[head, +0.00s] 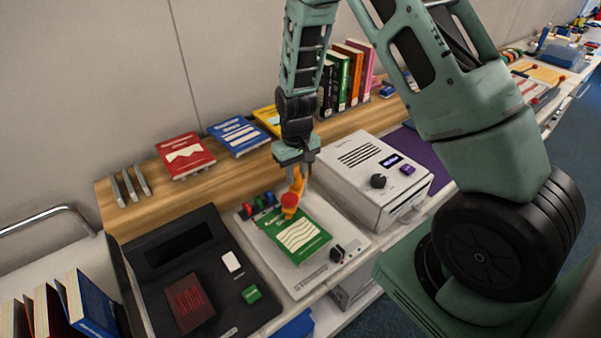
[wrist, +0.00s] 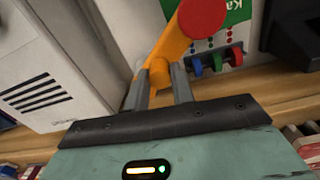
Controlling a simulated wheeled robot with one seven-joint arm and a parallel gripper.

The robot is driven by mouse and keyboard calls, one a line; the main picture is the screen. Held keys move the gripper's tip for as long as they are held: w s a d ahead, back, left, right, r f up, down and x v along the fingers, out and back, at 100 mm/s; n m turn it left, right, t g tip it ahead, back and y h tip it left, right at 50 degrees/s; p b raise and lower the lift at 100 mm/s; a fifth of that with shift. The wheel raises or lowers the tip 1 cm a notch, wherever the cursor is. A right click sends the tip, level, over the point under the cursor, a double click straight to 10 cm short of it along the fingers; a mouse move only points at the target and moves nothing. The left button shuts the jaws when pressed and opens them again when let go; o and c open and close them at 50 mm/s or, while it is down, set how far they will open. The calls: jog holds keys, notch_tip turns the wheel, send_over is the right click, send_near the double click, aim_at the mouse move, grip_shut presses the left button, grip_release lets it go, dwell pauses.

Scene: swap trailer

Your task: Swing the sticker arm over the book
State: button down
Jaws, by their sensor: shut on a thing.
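The orange sticker arm (head: 293,190) with a red round end (head: 289,200) stands on the pale sticker machine and reaches over the green book (head: 303,237). The green book lies flat on the machine's plate (head: 327,272). My gripper (head: 299,172) is shut on the orange arm. In the wrist view my gripper's fingers (wrist: 160,88) are closed around an orange peg on the sticker arm (wrist: 172,50). The red end (wrist: 203,15) is over the edge of the green book (wrist: 236,12) there. How high the red end is above the book I cannot tell.
A white boxy machine (head: 366,185) stands right of the plate. A black scanner pad (head: 190,240) with a dark book is on the left. Coloured knobs (head: 258,204) are beside the arm. Books (head: 186,155) lie along the wooden shelf behind.

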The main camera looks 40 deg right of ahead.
jog(key=shift+w+a+r+m, duration=0.15)
jog(key=shift+w+m, duration=0.1)
jog(key=shift+m, duration=0.25)
jog(key=c, duration=1.2)
grip_release()
notch_tip(320, 180, up, 17)
jog(key=b, duration=0.2)
jog(key=shift+r+b, duration=0.15)
jog(key=shift+b, duration=0.15)
